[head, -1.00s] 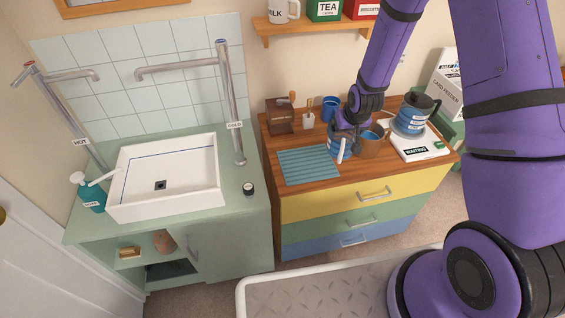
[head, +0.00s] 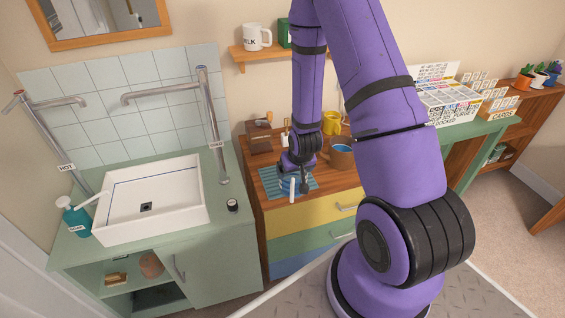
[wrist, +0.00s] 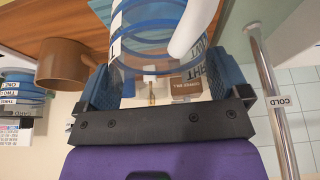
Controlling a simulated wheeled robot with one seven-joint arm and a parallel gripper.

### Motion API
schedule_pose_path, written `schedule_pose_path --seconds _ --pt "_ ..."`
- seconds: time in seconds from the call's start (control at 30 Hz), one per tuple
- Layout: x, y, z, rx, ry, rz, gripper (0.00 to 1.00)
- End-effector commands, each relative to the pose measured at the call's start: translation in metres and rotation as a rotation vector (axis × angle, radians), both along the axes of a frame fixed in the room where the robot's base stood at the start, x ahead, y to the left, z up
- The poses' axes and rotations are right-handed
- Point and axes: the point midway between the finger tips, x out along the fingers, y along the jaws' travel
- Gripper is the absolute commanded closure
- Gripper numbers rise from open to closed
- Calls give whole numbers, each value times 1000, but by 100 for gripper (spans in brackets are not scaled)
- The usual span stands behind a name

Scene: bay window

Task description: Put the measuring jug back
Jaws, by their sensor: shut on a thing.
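The measuring jug is clear with blue bands and a white handle. My gripper (head: 294,168) is shut on the measuring jug (head: 285,187), over the ribbed teal mat (head: 271,184) on the wooden top of the drawer unit. In the wrist view the jug (wrist: 150,38) sits between the two blue finger pads of my gripper (wrist: 165,78), its white handle towards the right. I cannot tell whether its base touches the mat.
A brown mug (head: 341,157) stands right of my gripper, with a yellow mug (head: 332,122) behind. The coffee mill (head: 260,140) stands behind the mat. The cold tap (head: 212,130) and basin (head: 150,205) are to the left. My arm hides the unit's right part.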

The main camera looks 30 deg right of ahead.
Motion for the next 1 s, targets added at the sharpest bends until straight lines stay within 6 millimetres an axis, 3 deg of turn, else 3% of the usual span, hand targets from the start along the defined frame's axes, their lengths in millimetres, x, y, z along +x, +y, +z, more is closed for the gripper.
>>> schedule_pose_path --seconds 0.3,0.5,0.8,1.0 --pt "72 -23 -7 -1 -2 2 79" --pt "104 -34 -10 0 0 2 79" --pt "124 -40 -12 0 0 2 79" --pt "122 -40 -42 1 3 1 79"
